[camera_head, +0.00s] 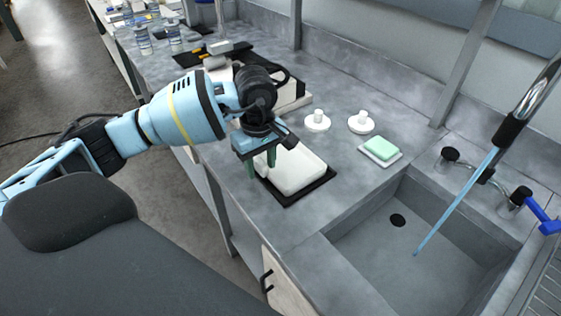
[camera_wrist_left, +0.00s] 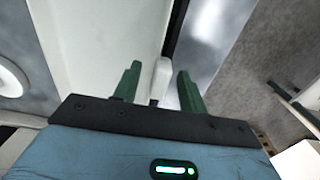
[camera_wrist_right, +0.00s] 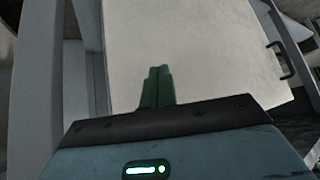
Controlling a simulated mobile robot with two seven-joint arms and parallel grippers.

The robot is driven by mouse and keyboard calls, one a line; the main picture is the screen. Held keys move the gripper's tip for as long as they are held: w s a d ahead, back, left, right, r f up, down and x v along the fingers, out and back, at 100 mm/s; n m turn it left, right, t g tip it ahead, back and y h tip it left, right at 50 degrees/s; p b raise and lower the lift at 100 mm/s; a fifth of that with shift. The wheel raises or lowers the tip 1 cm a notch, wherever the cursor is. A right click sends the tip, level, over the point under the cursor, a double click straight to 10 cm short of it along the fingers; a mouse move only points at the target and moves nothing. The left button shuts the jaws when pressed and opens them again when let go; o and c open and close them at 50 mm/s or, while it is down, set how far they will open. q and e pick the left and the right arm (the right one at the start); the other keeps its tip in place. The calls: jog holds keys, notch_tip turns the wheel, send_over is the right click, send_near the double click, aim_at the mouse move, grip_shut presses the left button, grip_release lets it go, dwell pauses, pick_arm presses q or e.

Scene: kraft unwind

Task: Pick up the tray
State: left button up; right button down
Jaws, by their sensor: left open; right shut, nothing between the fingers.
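The white tray (camera_head: 304,172) lies on a black mat (camera_head: 318,190) on the grey counter, near its front edge. My left gripper (camera_head: 260,165) is over the tray's left end, pointing down, and hides part of it. In the left wrist view the green fingers (camera_wrist_left: 158,85) are open. A white rounded tab (camera_wrist_left: 160,76) shows between them, seemingly part of the tray (camera_wrist_left: 95,45); I cannot tell whether they touch it. My right gripper (camera_wrist_right: 157,87) is shut and empty in the right wrist view, with a pale cabinet door behind it.
A sink (camera_head: 420,250) with a tap is to the right. A green sponge (camera_head: 381,147) on a white dish and two white round knobbed items (camera_head: 317,121) (camera_head: 361,122) lie behind the tray. The cabinet door (camera_wrist_right: 190,50) has a black handle (camera_wrist_right: 283,60). Several jars stand at the far left.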

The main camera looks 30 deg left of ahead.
pick_arm(q)
grip_shut()
pick_arm(e)
jog(key=shift+s, duration=0.2)
jog(key=shift+s, duration=0.1)
pick_arm(q)
jog(key=shift+r, duration=0.1)
